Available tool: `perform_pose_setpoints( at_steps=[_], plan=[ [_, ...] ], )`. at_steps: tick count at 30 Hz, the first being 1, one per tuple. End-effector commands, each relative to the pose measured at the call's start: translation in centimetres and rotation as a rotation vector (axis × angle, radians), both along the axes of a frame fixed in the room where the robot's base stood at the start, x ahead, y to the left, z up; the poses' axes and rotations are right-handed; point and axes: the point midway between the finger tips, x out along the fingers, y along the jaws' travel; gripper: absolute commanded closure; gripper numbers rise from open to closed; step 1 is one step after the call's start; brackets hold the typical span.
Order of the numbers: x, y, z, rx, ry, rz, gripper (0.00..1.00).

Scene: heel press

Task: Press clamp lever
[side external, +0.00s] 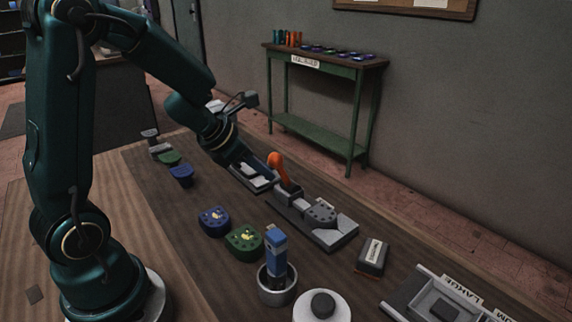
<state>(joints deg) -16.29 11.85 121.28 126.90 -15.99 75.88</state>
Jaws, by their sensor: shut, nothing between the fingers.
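The clamp fixture has a grey base (338,237) on the brown bench, with a grey heel-shaped part (320,213) lying on it. Its orange clamp lever (279,168) stands up at the left, far end of the fixture, leaning a little. My gripper (264,174) is shut and empty, reaching down just left of the lever. I cannot tell whether it touches the lever. The lower end of the lever and the fingertips are small and crowded together in this view.
Blue (214,221) and green (244,242) heel pieces lie left of the fixture. A metal cup (277,291) with a blue-handled tool, a round white item (322,309), a grey block (372,256) and a labelled tray (408,297) stand nearer. A green side table (325,126) stands behind.

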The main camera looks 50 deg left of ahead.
Motion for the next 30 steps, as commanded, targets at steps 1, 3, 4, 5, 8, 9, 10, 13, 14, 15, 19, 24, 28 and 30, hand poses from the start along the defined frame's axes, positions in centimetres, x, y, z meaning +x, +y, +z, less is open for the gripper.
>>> perform_pose_setpoints(
  at_steps=[1, 3, 4, 5, 8, 9, 10, 13, 14, 15, 19, 24, 28, 30],
  plan=[
    [0.13, -0.06, 0.06, 0.000, -0.001, -0.001, 1.00],
    [0.21, -0.07, 0.09, 0.000, -0.001, 0.000, 1.00],
    [0.23, -0.06, 0.11, 0.000, -0.001, 0.000, 1.00],
    [0.23, -0.06, 0.11, 0.000, -0.001, 0.000, 1.00],
    [0.23, -0.05, 0.11, 0.001, -0.001, 0.001, 1.00],
    [0.22, -0.05, 0.10, 0.000, -0.001, 0.000, 1.00],
    [0.21, -0.05, 0.11, 0.000, -0.001, 0.000, 1.00],
    [0.21, -0.05, 0.11, 0.000, -0.001, 0.000, 1.00],
    [0.22, -0.05, 0.12, 0.000, -0.001, 0.000, 1.00],
    [0.24, -0.05, 0.13, 0.000, -0.001, 0.000, 1.00],
    [0.41, -0.08, 0.28, 0.000, -0.001, -0.001, 1.00],
    [0.61, -0.08, 0.44, -0.001, 0.000, -0.001, 1.00],
    [0.77, -0.07, 0.57, 0.000, -0.001, -0.001, 1.00],
    [0.91, -0.09, 0.68, 0.000, -0.001, -0.001, 1.00]
  ],
)
